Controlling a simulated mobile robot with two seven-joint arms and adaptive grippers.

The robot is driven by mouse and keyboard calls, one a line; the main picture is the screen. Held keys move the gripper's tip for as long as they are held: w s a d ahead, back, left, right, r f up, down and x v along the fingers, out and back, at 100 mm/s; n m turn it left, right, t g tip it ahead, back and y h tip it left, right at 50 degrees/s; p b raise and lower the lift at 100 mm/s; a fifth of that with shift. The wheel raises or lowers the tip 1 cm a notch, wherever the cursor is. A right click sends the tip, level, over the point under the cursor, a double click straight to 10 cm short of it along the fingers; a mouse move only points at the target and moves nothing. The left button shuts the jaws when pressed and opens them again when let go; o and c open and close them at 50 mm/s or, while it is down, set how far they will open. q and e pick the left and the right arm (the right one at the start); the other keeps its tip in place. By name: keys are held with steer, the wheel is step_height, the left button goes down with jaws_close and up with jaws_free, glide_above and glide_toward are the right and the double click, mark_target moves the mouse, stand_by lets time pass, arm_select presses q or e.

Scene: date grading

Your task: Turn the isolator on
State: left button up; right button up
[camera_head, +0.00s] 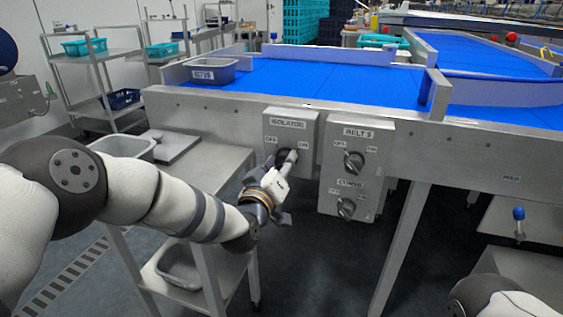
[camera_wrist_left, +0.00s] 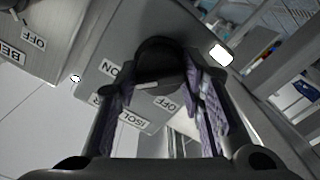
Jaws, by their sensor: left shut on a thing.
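The isolator box (camera_head: 304,121), a grey box with an ISOLATOR label and OFF and ON marks, is mounted on the conveyor's front side. Its dark round knob (camera_head: 282,157) is mostly hidden by my left gripper (camera_head: 287,160) in the head view. In the left wrist view the knob (camera_wrist_left: 161,62) sits between the two purple-grey pads of my left gripper (camera_wrist_left: 159,78), which is shut on it. A short pale mark shows on the knob, seemingly between ON and OFF; its exact setting is hard to tell. My right gripper is out of view.
Right of the isolator, a second box (camera_head: 382,148) carries a BELT 2 knob (camera_head: 354,161) and a lower knob (camera_head: 347,207). A blue conveyor belt (camera_head: 325,82) runs behind. A steel side table (camera_head: 206,168) stands left, under my left arm.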

arm_select(q)
steer(key=shift+m, duration=0.4)
steer(key=o, duration=1.1)
steer(key=shift+o, duration=0.2)
steer(key=v, duration=1.2)
